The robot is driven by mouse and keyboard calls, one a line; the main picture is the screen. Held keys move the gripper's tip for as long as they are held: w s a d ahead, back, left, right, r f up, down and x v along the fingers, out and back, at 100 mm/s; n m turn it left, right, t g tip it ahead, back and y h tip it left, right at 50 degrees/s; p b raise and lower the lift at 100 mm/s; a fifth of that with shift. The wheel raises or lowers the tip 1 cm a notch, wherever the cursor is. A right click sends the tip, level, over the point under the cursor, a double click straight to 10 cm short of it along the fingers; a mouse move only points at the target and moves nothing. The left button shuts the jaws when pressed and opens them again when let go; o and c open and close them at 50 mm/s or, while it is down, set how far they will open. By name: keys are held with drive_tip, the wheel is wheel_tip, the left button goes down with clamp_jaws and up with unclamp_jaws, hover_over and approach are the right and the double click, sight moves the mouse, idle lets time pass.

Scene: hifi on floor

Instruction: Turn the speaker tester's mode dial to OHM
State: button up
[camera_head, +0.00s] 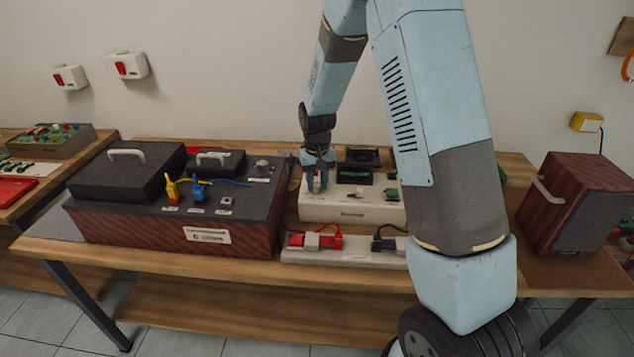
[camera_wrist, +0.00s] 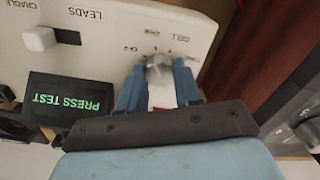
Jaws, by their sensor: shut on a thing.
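The speaker tester is a white, low box (camera_head: 352,213) on the bench, with a dark display (camera_head: 354,175). In the wrist view its panel (camera_wrist: 100,40) appears upside down, and its display (camera_wrist: 68,104) reads PRESS TEST in green. The grey mode dial (camera_wrist: 157,66) has OFF, OHM and CELL marks around its far side. My gripper (camera_head: 318,182) points down at the tester's left part; in the wrist view its blue fingers (camera_wrist: 160,80) are shut on the dial, one on each side. I cannot tell which mark the dial points to.
A dark box with a wood-grain front (camera_head: 190,235) stands close left of the tester. A power strip (camera_head: 345,250) with red and black plugs lies in front. A wood-grain speaker cabinet (camera_head: 575,200) stands at the right. A white slider (camera_wrist: 38,39) sits near the LEADS label.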

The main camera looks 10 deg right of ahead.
sight(317, 184)
drive_tip(key=shift+m, duration=0.5)
drive_tip(key=o, duration=1)
drive_tip(key=shift+o, duration=0.2)
wheel_tip(317, 184, up, 14)
drive_tip(key=shift+f, duration=0.2)
